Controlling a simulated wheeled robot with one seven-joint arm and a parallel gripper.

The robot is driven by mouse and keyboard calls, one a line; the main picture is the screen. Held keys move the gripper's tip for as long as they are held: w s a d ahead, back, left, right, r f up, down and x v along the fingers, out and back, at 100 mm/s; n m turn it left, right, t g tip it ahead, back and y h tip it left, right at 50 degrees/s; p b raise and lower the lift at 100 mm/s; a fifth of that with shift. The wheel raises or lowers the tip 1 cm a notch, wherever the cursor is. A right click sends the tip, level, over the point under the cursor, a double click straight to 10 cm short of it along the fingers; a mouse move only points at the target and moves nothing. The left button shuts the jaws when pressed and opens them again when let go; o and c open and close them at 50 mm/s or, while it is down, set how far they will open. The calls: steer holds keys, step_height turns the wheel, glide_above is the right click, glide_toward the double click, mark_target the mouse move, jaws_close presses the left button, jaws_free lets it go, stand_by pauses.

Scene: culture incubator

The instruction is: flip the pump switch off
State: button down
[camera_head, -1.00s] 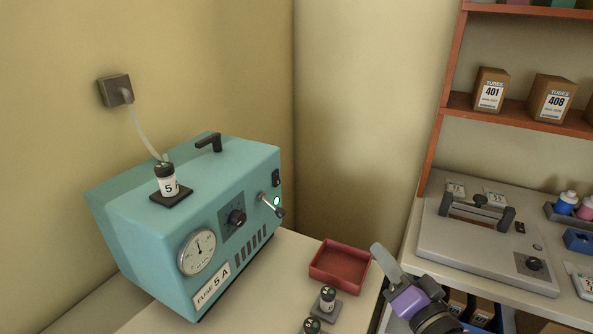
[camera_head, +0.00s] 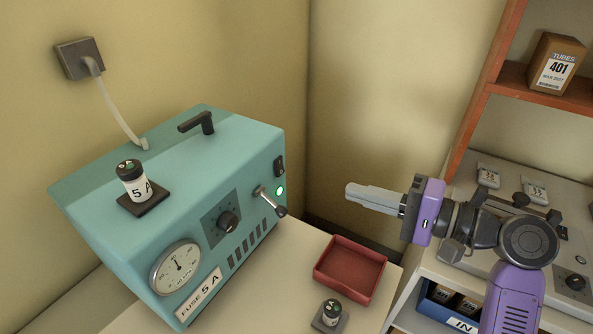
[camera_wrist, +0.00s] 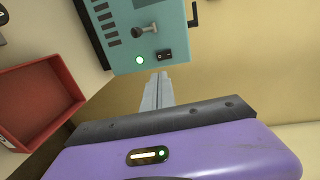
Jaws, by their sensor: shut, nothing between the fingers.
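The teal pump box (camera_head: 140,215) stands on the bench at the left. Its front has a small black rocker switch (camera_head: 280,167) near the upper right corner, a lit green lamp (camera_head: 280,191) and a metal lever (camera_head: 268,199) beside the lamp. The wrist view shows the rocker switch (camera_wrist: 165,55), the green lamp (camera_wrist: 140,60) and the lever (camera_wrist: 146,30) above my fingertips. My gripper (camera_head: 352,193) is shut and empty, to the right of the pump, pointing left towards its front face. A gap shows between fingertips and switch.
A red tray (camera_head: 350,268) lies on the bench below my gripper, with a fuse (camera_head: 331,312) on a dark base in front. A shelf unit (camera_head: 487,110) stands at the right. A wall socket (camera_head: 80,58) feeds a cord into the pump's top.

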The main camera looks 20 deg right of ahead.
mark_target(281, 173)
steer(key=p+x, duration=0.1)
steer(key=x, duration=1.3)
steer(key=shift+p, duration=0.4)
steer(key=shift+w+a, duration=0.15)
steer(key=shift+a, duration=0.05)
steer(key=shift+w+a+f+b, duration=0.1)
steer(key=shift+f+b, duration=0.2)
steer(key=shift+f, duration=0.05)
steer(key=shift+r, duration=0.2)
